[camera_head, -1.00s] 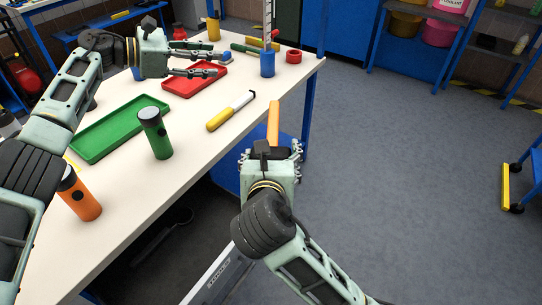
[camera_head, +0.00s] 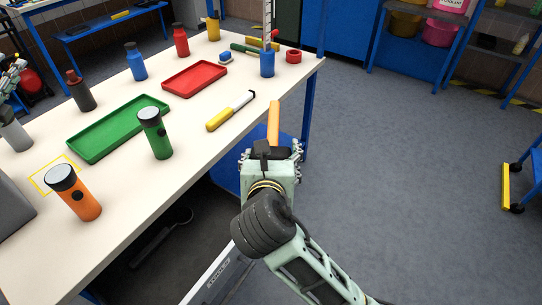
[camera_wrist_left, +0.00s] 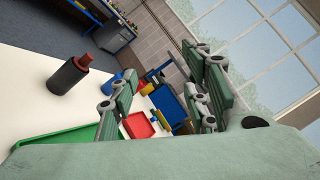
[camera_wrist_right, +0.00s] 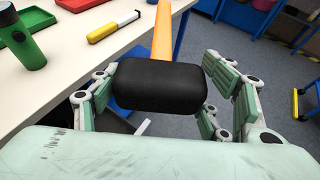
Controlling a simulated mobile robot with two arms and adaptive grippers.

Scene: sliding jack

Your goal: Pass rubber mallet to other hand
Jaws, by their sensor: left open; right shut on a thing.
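The rubber mallet has an orange handle (camera_head: 274,122) and a black head (camera_wrist_right: 160,87). My right gripper (camera_head: 270,152) is shut on the mallet by its head, off the front edge of the table, with the handle pointing away from me. In the right wrist view the gripper's fingers (camera_wrist_right: 163,95) sit on both sides of the head. My left gripper (camera_wrist_left: 165,88) is open and empty in the left wrist view. In the head view only a bit of it shows at the left edge, far from the mallet.
The white table (camera_head: 200,165) holds a green tray (camera_head: 118,128), a red tray (camera_head: 195,78), a green flashlight (camera_head: 155,133), an orange flashlight (camera_head: 75,193), a yellow-handled tool (camera_head: 230,111) and several bottles. Open floor (camera_head: 420,180) lies to the right of the table.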

